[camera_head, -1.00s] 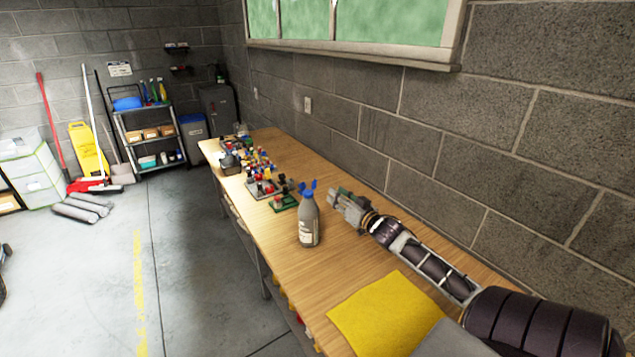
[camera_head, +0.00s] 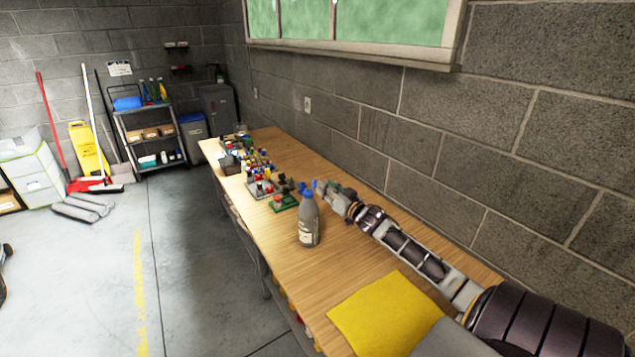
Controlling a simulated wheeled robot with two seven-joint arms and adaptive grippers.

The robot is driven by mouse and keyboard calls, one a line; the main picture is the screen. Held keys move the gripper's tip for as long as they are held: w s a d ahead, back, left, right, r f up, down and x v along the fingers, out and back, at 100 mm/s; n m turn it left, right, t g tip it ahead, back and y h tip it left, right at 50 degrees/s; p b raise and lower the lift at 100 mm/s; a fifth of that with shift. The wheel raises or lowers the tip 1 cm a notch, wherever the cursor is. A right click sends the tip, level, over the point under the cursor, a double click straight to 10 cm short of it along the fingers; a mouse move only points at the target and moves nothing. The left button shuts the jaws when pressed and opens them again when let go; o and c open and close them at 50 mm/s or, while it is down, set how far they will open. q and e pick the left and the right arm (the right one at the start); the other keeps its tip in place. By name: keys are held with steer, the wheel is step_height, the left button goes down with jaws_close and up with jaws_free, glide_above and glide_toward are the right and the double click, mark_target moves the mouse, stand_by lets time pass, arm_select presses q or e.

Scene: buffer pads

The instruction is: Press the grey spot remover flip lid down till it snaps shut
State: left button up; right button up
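The grey spot remover bottle (camera_head: 309,224) stands upright on the wooden bench, with a pale label on its front. Its blue cap (camera_head: 306,193) is on top. A small blue part, seemingly the raised flip lid (camera_head: 317,186), sticks up at the cap's right side. My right gripper (camera_head: 325,189) comes in from the right at cap height, its fingertips right beside the lid. I cannot tell whether they touch it, or whether the fingers are open or shut. My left gripper is out of view.
A yellow cloth (camera_head: 385,312) lies at the near end of the bench (camera_head: 285,265). Green and grey pads with small coloured parts (camera_head: 262,185) stand behind the bottle. A block wall (camera_head: 420,130) runs along the right. Bare bench lies in front of the bottle.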

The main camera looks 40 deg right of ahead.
mark_target(314, 185)
steer(key=w, duration=0.6)
steer(key=shift+w+d, duration=0.2)
steer(key=shift+d, duration=0.05)
stand_by(0.4)
stand_by(0.3)
jaws_close()
